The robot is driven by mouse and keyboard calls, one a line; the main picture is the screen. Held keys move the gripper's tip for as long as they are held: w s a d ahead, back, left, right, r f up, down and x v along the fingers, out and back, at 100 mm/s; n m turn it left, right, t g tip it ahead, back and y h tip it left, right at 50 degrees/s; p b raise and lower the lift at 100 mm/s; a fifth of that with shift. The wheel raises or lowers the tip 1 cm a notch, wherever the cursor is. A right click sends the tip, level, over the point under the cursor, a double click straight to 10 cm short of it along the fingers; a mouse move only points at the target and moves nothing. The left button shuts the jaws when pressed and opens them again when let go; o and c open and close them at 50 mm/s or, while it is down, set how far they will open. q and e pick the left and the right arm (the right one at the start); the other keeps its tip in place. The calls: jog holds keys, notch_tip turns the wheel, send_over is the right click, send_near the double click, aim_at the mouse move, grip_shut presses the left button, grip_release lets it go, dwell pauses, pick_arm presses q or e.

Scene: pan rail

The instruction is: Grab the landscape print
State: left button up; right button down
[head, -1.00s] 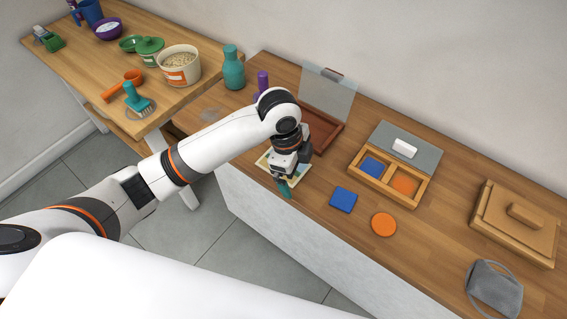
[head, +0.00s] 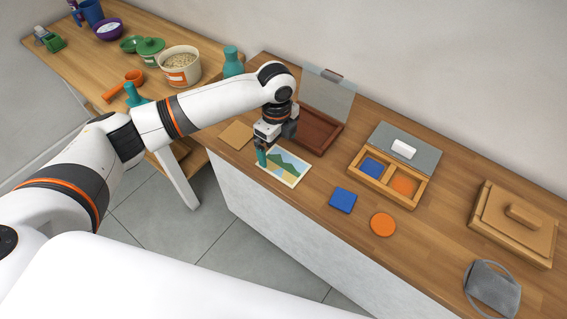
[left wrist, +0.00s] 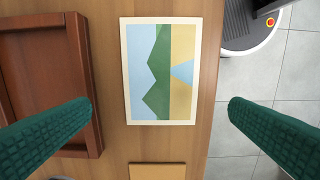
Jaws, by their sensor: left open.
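The landscape print (head: 284,167) lies flat near the counter's front edge, with green hills, blue and sand areas and a pale border. In the left wrist view the print (left wrist: 161,73) shows whole, between and beyond the two green fingers. My left gripper (head: 262,157) is open and empty, above the left end of the print. Its fingertips (left wrist: 160,106) stand wide on either side of the print and do not appear to touch it. My right gripper is not in view.
A brown open box (head: 318,132) with a raised clear lid stands behind the print; its rim (left wrist: 96,90) is under one finger's side. A tan square (head: 236,134) lies left. A blue square (head: 343,200) and an orange disc (head: 383,224) lie right, before a divided box (head: 379,194).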

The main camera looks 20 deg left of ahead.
aim_at(278, 161)
pick_arm(q)
notch_tip(278, 161, down, 5)
jog(key=shift+s+r+p, duration=0.1)
jog(key=shift+p, duration=0.25)
jog(key=c, duration=0.9)
